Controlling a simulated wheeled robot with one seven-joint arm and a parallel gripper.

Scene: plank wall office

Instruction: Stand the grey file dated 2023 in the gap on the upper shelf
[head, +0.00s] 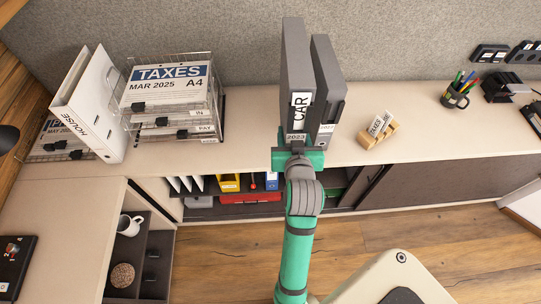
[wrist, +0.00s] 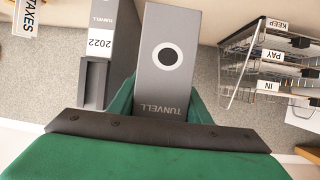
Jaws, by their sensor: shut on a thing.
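The grey file dated 2023 (head: 297,65), with a CAR label, is upright over the desk in the head view. My gripper (head: 298,152) is shut on its lower part. In the wrist view my gripper (wrist: 160,105) grips the grey file (wrist: 168,75), whose ring hole and TUNVELL lettering show. I cannot tell whether its base touches the desk. A second grey file (head: 328,85) stands close on its right; in the wrist view it (wrist: 104,45) reads 2022. The upper shelf (head: 208,187) is below the desk, holding white, yellow and blue files. My arm hides its middle, and I cannot make out the gap.
A white HOUSE binder (head: 95,105) and a wire letter tray (head: 170,95) stand left on the desk (head: 240,130). A wooden card holder (head: 378,130) and a pen mug (head: 455,95) are right. A dark sliding door (head: 415,177) covers the cabinet's right part. A red item (head: 250,198) lies low.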

